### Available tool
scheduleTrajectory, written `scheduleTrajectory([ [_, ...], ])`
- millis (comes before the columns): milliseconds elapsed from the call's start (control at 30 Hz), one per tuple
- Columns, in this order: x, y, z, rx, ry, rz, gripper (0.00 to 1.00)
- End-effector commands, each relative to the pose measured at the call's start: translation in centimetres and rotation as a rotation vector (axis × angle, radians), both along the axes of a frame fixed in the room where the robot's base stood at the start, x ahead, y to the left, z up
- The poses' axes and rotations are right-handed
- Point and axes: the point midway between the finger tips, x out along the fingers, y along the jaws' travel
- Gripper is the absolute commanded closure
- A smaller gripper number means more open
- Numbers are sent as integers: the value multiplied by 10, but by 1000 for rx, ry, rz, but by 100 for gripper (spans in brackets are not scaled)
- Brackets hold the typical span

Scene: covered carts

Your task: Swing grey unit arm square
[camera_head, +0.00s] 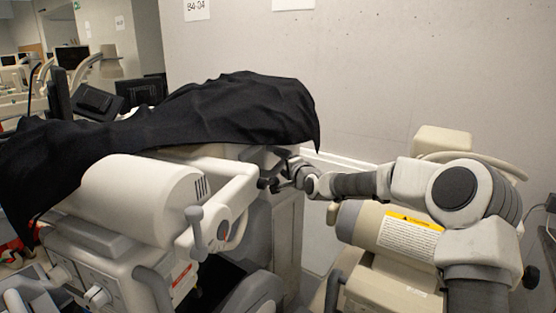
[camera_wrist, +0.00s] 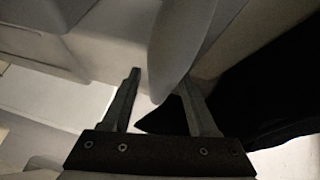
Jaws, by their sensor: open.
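A light grey unit (camera_head: 140,200) with a rounded drum-like housing stands at the left in the head view. A pale arm (camera_head: 228,198) juts from its right side, with a short knobbed lever in front. My gripper (camera_head: 272,181) is beside this arm's far right end; the head view does not show whether they touch. In the wrist view my gripper (camera_wrist: 160,78) is open. A pale rounded part (camera_wrist: 182,45) reaches down between the fingers, close to the right one and partly covering it. I cannot tell whether it touches, or whether it is the unit's arm.
A black cloth (camera_head: 215,110) drapes over the carts behind and above my gripper; it also hangs at the right in the wrist view (camera_wrist: 255,95). A beige unit with a yellow warning label (camera_head: 410,228) stands under my arm.

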Motion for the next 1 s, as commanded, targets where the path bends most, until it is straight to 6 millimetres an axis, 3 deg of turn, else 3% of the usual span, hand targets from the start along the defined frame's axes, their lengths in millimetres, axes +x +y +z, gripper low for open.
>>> scheduleTrajectory([
  [233,19,9,-2,1,0,0,40],
  [600,22,10,-3,0,0,-1,40],
  [933,21,10,-3,0,0,-1,100],
  [1000,21,10,-3,0,0,-1,100],
])
